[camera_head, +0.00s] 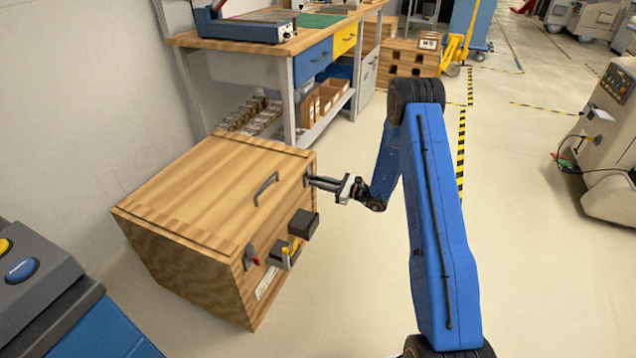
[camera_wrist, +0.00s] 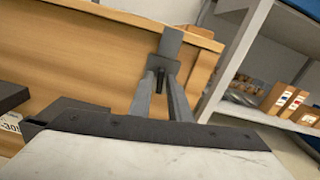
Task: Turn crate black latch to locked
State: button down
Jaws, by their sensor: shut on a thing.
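The wooden crate (camera_head: 200,185) stands on the floor at the left, with a grey handle on its lid. The black latch (camera_head: 308,171) is on the crate's side face, near its far end. In the wrist view the latch (camera_wrist: 171,42) shows as a dark plate with a block and a short stub below. My gripper (camera_head: 314,181) reaches it from the right. In the wrist view my gripper (camera_wrist: 160,85) has its two fingers shut around the stub. The fingers partly hide the latch, and I cannot tell its exact turn.
On the same crate face are a dark box (camera_head: 303,224), a yellow-handled fitting (camera_head: 291,251) and a red-tipped latch (camera_head: 251,256). A workbench (camera_head: 290,45) with shelves stands behind the crate. A blue-grey machine (camera_head: 35,285) is at lower left.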

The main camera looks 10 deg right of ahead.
jog(key=shift+f, duration=0.1)
jog(key=c, duration=1.9)
grip_release()
jog(key=shift+d, duration=0.1)
jog(key=shift+o, duration=0.2)
jog(key=v, duration=1.7)
jog(key=shift+s+d, duration=0.15)
